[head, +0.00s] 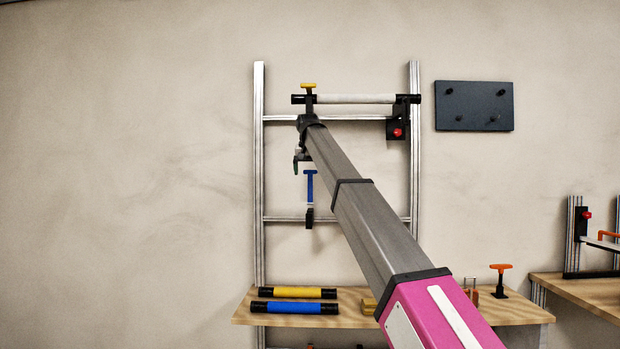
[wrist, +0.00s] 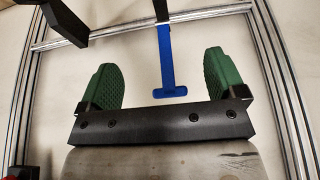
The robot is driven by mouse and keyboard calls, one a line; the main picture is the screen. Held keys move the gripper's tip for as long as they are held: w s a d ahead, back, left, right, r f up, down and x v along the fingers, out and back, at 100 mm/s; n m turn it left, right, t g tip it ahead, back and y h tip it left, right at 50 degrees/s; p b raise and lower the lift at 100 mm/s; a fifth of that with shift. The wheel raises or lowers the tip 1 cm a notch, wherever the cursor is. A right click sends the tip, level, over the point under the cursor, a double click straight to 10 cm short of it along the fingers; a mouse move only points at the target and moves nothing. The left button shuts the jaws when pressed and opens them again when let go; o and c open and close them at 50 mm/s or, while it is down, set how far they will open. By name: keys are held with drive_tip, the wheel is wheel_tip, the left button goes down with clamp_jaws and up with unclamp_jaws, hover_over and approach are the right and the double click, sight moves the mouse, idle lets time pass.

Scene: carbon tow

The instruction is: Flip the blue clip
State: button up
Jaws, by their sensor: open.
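The blue clip (head: 310,186) is a T-shaped lever on a black mount on the lower crossbar of a metal frame. It points upward, with its crosspiece at the top. In the wrist view the blue clip (wrist: 169,62) shows between my fingers, its crosspiece towards my palm. My gripper (wrist: 160,68) is open, with green ridged pads on either side of the clip and a gap to each. In the head view my gripper (head: 301,163) is just above and left of the clip, partly hidden by my arm.
A white roll (head: 357,99) with black ends and a yellow handle (head: 308,86) are at the frame's top. A red knob (head: 398,132) is at right. Yellow (head: 298,293) and blue (head: 295,307) rolls lie on the wooden shelf (head: 243,318) below. Left of the frame is bare wall.

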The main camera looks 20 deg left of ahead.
sight(310, 176)
drive_tip(key=w+a, duration=0.1)
drive_tip(key=w, duration=0.6)
drive_tip(key=w+a, duration=0.1)
drive_tip(key=w, duration=0.2)
drive_tip(key=shift+w+a, duration=0.3)
drive_tip(key=shift+s+x, duration=0.1)
drive_tip(key=shift+x, duration=0.6)
drive_tip(key=shift+s+x, duration=0.15)
drive_tip(key=shift+x, duration=0.55)
drive_tip(key=shift+d+f, duration=0.1)
